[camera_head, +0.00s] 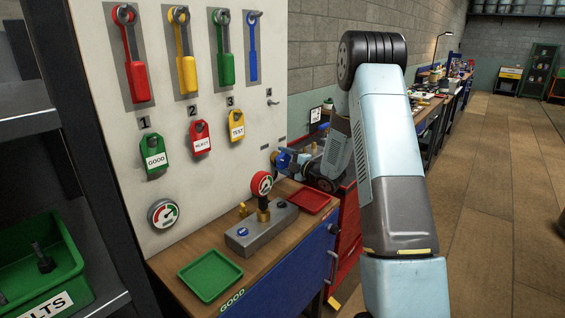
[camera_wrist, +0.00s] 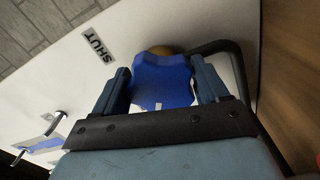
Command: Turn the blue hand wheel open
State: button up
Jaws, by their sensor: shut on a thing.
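The blue hand wheel (camera_wrist: 162,84) shows close up in the wrist view, in front of the white panel. The two fingers of my gripper (camera_wrist: 163,88) stand on either side of it and are shut on its rim. A brass-coloured part (camera_wrist: 162,50) shows just behind the wheel. A "SHUT" label (camera_wrist: 97,44) is on the panel beside it. In the head view my gripper (camera_head: 281,160) is at the panel's right part, above the bench, and the wheel is mostly hidden there by the gripper and wrist.
A gauge (camera_head: 262,184) on a grey block (camera_head: 262,230) stands on the bench, near and below my wrist. A green tray (camera_head: 210,275) and a red tray (camera_head: 309,200) lie on the bench. Coloured wrenches and tags hang on the panel. A dark curved pipe (camera_wrist: 232,65) runs beside my fingers.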

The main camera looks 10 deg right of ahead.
jog(key=shift+s+a+f, duration=0.1)
jog(key=shift+s+f, duration=0.05)
jog(key=shift+f, duration=0.15)
jog(key=o, duration=0.7)
jog(key=shift+c, duration=0.2)
jog(key=o, duration=0.3)
jog(key=shift+r, duration=0.15)
jog(key=v, duration=1.3)
jog(key=shift+s+d, duration=0.2)
jog(key=shift+d, duration=0.1)
